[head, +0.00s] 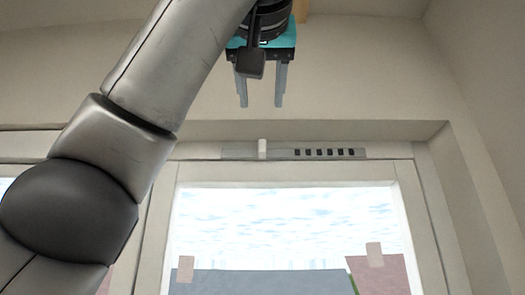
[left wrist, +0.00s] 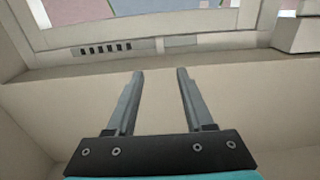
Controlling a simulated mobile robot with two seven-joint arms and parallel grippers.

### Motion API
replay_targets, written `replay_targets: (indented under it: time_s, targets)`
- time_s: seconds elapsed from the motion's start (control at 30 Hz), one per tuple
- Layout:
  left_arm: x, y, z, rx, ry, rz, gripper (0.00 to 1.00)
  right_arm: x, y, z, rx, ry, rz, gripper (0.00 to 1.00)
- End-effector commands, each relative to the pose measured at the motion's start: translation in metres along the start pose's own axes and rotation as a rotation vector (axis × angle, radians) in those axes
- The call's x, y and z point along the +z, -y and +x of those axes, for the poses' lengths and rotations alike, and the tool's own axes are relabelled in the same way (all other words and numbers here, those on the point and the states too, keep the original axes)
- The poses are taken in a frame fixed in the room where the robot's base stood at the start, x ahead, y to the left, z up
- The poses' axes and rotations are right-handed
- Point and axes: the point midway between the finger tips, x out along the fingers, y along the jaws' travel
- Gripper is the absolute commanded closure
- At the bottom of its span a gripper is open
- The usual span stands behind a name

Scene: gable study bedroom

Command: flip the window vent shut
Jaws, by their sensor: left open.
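The window vent (head: 284,153) is a thin grey strip along the top of the window frame. It has a row of dark slots (head: 325,152) on its right part and a small white upright tab (head: 262,148) left of them. My left gripper (head: 260,104) points down, open and empty, above the tab in the head view and apart from it. In the left wrist view the open fingers (left wrist: 160,72) point toward the frame, with the slots (left wrist: 105,49) left of the fingertips. The tab is not clear there. My right gripper is not in view.
The window pane (head: 290,225) lies below the vent, with rooftops outside. The frame's top ledge (head: 330,131) juts out above the vent. A side wall (head: 490,130) closes off the right. A pale boxy shape (left wrist: 305,32) shows at the right of the left wrist view.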

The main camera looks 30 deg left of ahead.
Motion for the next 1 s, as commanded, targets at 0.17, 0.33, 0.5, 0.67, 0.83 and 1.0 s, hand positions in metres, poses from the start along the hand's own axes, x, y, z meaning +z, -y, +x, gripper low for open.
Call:
replay_targets:
  time_s: [0.17, 0.33, 0.5, 0.67, 0.83, 1.0]
  targets:
    - [-0.001, 0.001, 0.024, -0.003, 0.005, 0.001, 0.47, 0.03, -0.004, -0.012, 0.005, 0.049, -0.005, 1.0]
    - [-0.002, 0.001, 0.06, -0.004, 0.004, 0.001, 0.47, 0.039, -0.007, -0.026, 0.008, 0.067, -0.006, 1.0]
    - [-0.003, 0.001, 0.097, -0.003, 0.004, 0.001, 0.47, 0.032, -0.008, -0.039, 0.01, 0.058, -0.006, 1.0]
    - [-0.002, 0.001, 0.126, -0.002, 0.004, 0.001, 0.47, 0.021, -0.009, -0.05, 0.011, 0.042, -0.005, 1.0]
    - [-0.001, 0.0, 0.144, -0.002, 0.002, 0.001, 0.47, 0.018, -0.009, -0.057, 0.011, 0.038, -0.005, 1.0]
    - [0.0, 0.0, 0.151, 0.001, 0.001, 0.0, 0.47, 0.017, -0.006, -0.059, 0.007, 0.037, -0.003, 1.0]
